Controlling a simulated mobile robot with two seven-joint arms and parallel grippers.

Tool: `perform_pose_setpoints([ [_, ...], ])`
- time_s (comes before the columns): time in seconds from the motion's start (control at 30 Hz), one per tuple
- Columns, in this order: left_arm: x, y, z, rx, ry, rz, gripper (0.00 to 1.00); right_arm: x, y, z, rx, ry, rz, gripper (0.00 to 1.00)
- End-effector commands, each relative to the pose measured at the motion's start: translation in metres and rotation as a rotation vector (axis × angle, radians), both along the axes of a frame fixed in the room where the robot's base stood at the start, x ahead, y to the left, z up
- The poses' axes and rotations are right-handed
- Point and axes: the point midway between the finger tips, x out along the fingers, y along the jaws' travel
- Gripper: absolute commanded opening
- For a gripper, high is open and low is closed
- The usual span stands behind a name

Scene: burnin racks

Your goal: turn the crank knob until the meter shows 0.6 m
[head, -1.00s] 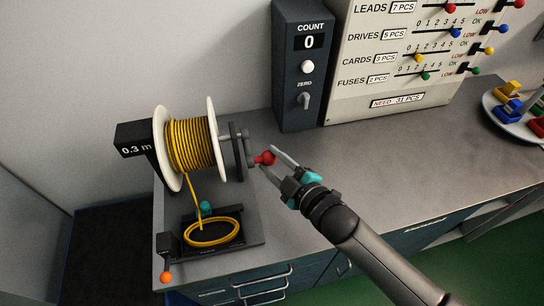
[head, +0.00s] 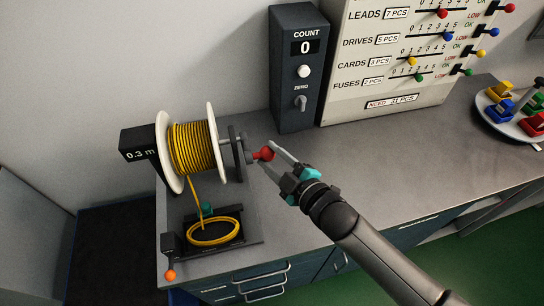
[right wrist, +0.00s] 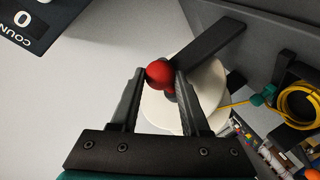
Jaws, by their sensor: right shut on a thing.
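The red crank knob (head: 265,153) sits at the end of the crank arm on the right side of the yellow wire spool (head: 191,149). My right gripper (head: 268,157) is shut on the knob; in the right wrist view the red knob (right wrist: 160,74) is between the two fingertips. The meter (head: 140,154) on the left of the spool reads 0.3 m. Yellow wire runs down from the spool to a coil (head: 214,232) on the black base. My left gripper is not in view.
A dark counter box (head: 298,70) reading 0 stands behind the crank. A panel with coloured sliders (head: 390,60) is at the back, and a round plate (head: 502,122) with coloured parts is at the right. The bench between is clear.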

Motion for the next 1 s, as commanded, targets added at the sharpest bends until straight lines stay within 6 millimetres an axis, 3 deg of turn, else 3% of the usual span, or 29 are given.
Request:
perform_pose_setpoints([
  [0.27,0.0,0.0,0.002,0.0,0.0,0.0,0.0,0.003,0.0,0.003,0.0,-0.002,-0.003,0.0],
  [0.63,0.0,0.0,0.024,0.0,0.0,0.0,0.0,0.009,0.001,0.026,-0.001,0.0,-0.003,0.0],
  [1.0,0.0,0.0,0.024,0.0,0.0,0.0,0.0,0.008,0.001,0.022,-0.004,0.009,-0.004,0.0],
])
